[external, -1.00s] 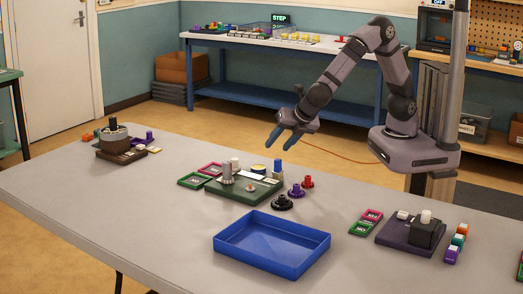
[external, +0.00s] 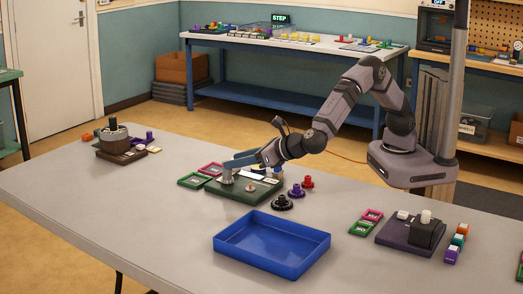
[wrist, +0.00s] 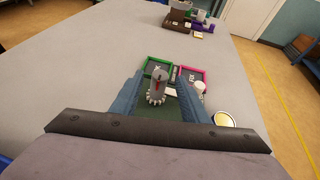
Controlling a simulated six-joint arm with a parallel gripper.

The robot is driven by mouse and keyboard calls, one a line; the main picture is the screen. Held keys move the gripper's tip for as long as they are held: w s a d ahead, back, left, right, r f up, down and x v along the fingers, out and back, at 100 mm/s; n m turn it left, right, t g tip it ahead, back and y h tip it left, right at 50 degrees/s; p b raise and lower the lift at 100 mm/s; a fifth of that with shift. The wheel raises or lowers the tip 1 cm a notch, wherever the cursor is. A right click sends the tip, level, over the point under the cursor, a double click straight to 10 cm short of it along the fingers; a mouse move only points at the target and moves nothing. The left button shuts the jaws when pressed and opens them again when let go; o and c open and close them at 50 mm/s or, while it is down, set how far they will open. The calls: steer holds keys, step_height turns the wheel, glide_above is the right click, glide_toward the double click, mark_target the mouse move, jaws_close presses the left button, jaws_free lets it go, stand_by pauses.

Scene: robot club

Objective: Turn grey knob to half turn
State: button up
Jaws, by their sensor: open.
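The grey knob (wrist: 157,84) is an upright grey cylinder with a red mark and a toothed base. It stands on the dark green board (external: 258,190). My gripper (wrist: 158,78) is open, and its blue fingers are on either side of the knob in the wrist view. In the external view my gripper (external: 231,163) reaches leftward, low over the board, and partly hides the knob (external: 227,176). I cannot tell whether either finger touches the knob.
Green (external: 194,181) and magenta (external: 210,169) framed cards lie at the board's left. Black (external: 282,203), purple and red knobs stand to its right. A blue tray (external: 271,262) sits in front. A brown unit (external: 121,155) stands far left. The table's left front is clear.

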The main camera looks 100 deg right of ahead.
mark_target(227, 172)
steer(key=shift+x, duration=2.15)
steer(key=shift+p, duration=0.3)
jaws_close()
